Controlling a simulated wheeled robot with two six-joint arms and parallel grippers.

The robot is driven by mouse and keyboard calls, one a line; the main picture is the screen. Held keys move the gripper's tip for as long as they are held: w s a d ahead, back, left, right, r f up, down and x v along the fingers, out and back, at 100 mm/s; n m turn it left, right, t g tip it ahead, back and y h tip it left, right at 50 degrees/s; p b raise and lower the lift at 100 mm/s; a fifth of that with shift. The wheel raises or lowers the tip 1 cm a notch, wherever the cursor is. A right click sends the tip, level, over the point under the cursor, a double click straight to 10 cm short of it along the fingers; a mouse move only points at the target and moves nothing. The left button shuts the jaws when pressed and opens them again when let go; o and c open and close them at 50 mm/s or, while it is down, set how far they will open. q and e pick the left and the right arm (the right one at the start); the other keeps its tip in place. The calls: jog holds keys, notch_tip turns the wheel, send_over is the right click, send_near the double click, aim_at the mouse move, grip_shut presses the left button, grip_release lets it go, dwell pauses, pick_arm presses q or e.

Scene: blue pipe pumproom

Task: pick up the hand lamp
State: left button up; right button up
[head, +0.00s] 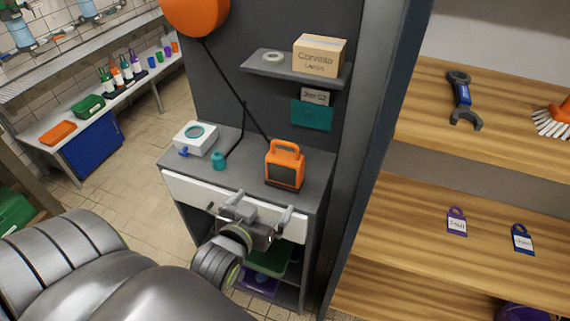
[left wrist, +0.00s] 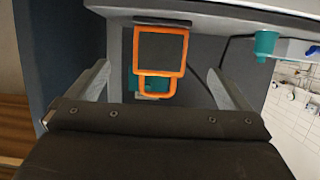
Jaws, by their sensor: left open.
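The hand lamp (head: 285,165) is an orange-framed box with a dark face and a top handle. It stands upright on the grey counter (head: 240,170), near the right end. In the left wrist view the lamp (left wrist: 160,52) appears upside down, between the fingers in the picture but beyond them. My left gripper (head: 260,206) is open and empty. It is in front of the white drawer front, just short of the lamp, and not touching it. My right gripper is not in view.
A teal cup (head: 218,160) and a white box with a teal ring (head: 195,139) stand left of the lamp. A shelf (head: 290,68) with a cardboard box (head: 319,56) hangs above. A dark upright panel (head: 367,150) bounds the counter's right side.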

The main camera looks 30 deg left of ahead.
aim_at(281, 171)
pick_arm(q)
jog(key=w+a+p, duration=0.1)
jog(key=w, duration=0.5)
jog(key=w+a+p, duration=0.1)
jog(key=w, duration=0.3)
jog(key=shift+a+f+p, duration=0.3)
jog(key=shift+f+p, duration=0.05)
jog(key=shift+f, duration=0.05)
jog(key=shift+w+a+f, duration=0.15)
jog(key=shift+w+f, duration=0.05)
jog(key=shift+w, duration=0.35)
jog(key=shift+w+p, duration=0.3)
jog(key=shift+w, duration=0.1)
jog(key=shift+p+x, duration=0.65)
jog(key=shift+x, duration=1.6)
